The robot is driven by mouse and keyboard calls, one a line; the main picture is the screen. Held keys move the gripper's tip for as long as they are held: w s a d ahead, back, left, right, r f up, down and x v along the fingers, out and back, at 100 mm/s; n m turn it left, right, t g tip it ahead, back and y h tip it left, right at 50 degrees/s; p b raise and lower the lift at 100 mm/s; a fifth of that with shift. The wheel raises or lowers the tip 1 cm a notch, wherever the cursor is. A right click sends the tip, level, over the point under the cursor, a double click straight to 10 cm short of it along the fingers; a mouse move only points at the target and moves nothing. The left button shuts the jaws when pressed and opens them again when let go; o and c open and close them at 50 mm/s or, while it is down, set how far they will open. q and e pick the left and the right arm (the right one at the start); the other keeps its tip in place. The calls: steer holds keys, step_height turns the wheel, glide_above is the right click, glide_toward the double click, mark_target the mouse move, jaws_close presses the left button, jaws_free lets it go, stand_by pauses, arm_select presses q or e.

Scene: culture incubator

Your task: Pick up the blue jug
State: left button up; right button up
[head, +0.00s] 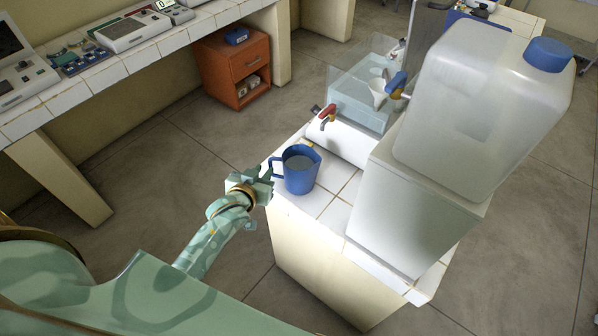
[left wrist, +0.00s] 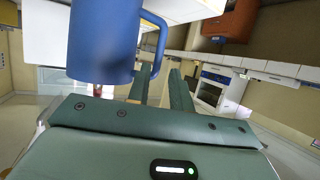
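The blue jug (head: 299,176) stands upright on the white tiled counter, its handle on the left side facing my left gripper. A greyish surface shows inside it. My left gripper (head: 265,186) is just left of the jug, at about the handle. In the left wrist view, the jug (left wrist: 103,40) fills the upper left and its handle (left wrist: 162,42) reaches toward the fingertips. The two fingers of the left gripper (left wrist: 162,72) are apart with a gap between them. I cannot tell whether they touch the handle. My right gripper is not in view.
A large translucent container (head: 480,105) with a blue cap stands on a white block (head: 415,215) right of the jug. A red-handled tap (head: 327,113) and a clear basin (head: 350,95) are behind the jug. An orange cabinet (head: 225,65) stands farther back.

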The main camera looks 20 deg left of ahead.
mark_target(269, 163)
arm_select(q)
steer(key=b+x, duration=0.1)
steer(key=x, duration=0.4)
steer(key=shift+w+d, duration=0.1)
steer(key=shift+w, duration=0.25)
steer(key=shift+r, duration=0.15)
steer(key=shift+s, duration=0.1)
jaws_close()
steer(key=shift+r, duration=0.2)
